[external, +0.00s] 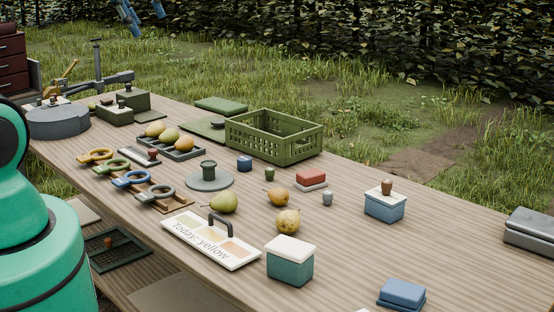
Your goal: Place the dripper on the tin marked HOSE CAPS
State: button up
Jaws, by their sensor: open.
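No lettering reading HOSE CAPS is legible from here, so I cannot tell which tin carries it. A teal tin with a white lid (290,262) stands at the front middle, its lid bare. A blue tin with a pale lid (384,207) stands to the right, with a small brown piece (387,187) on top. I cannot identify the dripper for sure; small loose pieces include a blue one (244,164), a green one (270,173) and a grey one (327,199). My gripper (148,24) seems to show as two blue fingertips at the top edge, apart, empty and far above the table.
A green slatted crate (274,146) stands at the back. Pears (288,220) lie mid-table near a "Today: yellow" board (211,240) with a handle. Ring-handled tools (130,178) lie left. A blue box (401,293) and grey tin (530,232) stand right. The right front is mostly clear.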

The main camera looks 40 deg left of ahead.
jog(key=shift+s+a+f, duration=0.1)
jog(key=shift+s+f, duration=0.2)
jog(key=shift+s, duration=0.25)
jog(key=shift+s+f, duration=0.25)
jog(key=shift+s, duration=0.25)
jog(key=shift+f, duration=0.1)
notch_tip(320, 180, down, 6)
jog(key=b, duration=0.6)
